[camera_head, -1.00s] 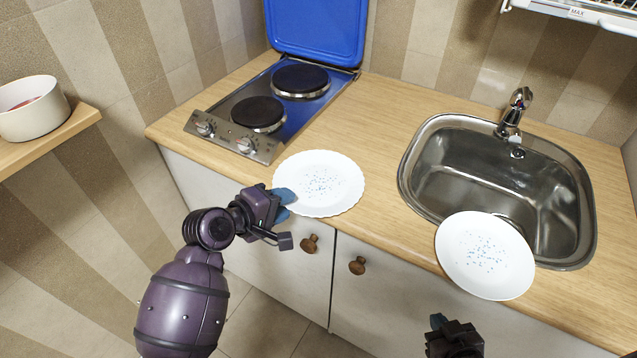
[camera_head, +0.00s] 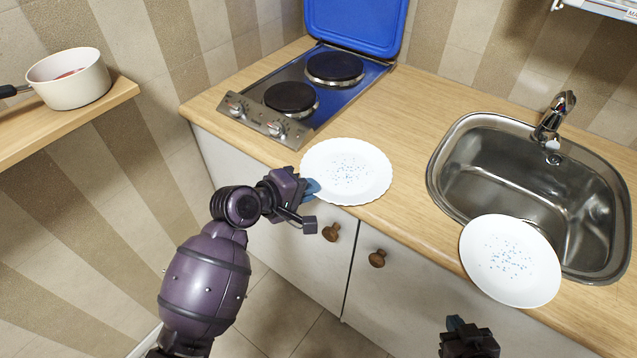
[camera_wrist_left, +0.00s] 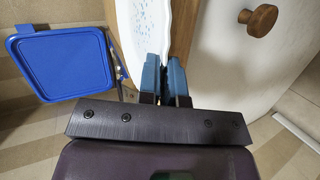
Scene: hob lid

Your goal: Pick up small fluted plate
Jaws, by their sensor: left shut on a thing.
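The small white fluted plate (camera_head: 348,172) has a scalloped rim and small blue marks. It is at the counter's front edge, just right of the hob. My left gripper (camera_head: 312,187) is shut on its near left rim. In the left wrist view, the plate (camera_wrist_left: 150,28) passes between the blue fingers of the left gripper (camera_wrist_left: 165,76). I cannot tell whether the plate is lifted off the counter. My right gripper (camera_head: 456,325) shows only partly at the bottom edge, apart from everything; its opening is unclear.
A second white plate (camera_head: 510,262), smooth-rimmed, rests over the sink's (camera_head: 535,190) front rim. The hob (camera_head: 300,98) has its blue lid (camera_head: 355,25) raised. A pot (camera_head: 70,82) stands on a shelf at left. Knobbed cabinet doors (camera_head: 395,290) are below. The counter (camera_head: 410,125) between hob and sink is clear.

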